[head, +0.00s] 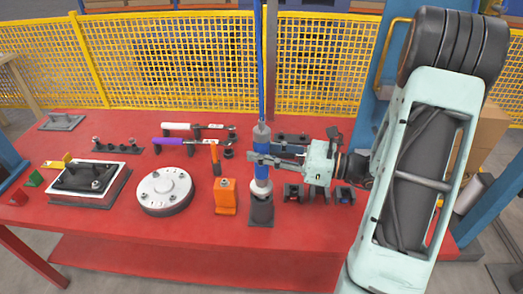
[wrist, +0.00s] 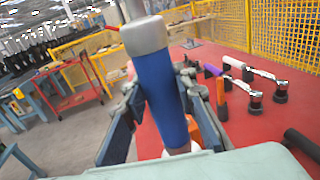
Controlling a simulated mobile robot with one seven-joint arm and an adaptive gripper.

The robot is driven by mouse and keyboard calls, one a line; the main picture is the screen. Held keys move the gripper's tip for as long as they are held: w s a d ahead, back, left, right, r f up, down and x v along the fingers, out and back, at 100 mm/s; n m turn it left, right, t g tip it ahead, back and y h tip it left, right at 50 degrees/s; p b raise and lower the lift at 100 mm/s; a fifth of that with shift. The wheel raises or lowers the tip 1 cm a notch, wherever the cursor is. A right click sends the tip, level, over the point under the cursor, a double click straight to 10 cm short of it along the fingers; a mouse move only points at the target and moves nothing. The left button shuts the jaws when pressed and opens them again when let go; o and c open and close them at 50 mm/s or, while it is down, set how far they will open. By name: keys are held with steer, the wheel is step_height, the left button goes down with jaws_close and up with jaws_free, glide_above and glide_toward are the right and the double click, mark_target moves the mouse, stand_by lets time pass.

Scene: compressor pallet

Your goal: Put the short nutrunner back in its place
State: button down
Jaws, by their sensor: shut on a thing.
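The short nutrunner, an upright blue and grey cylinder (head: 262,140), hangs below a blue hose in the head view. My gripper (head: 260,162) reaches it from the right and is shut around its middle. In the wrist view the nutrunner's blue body (wrist: 158,85) stands slightly tilted between both fingers (wrist: 160,115), with its grey collar above them. A black stand (head: 262,210) is directly below the nutrunner. I cannot tell whether the nutrunner's lower end sits in the stand or is just above it.
An orange holder (head: 225,200) stands close left of the stand, and a round grey flange (head: 165,190) lies further left. Black holders (head: 293,193) stand to the right. White-handled (head: 180,126) and purple-handled wrenches (head: 175,141) lie behind. The red table's front strip is clear.

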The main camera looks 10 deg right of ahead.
steer(key=shift+f+b, duration=0.95)
steer(key=shift+f, duration=0.4)
steer(key=c, duration=1.5)
jaws_free()
steer(key=shift+f, duration=0.15)
steer(key=v, duration=1.2)
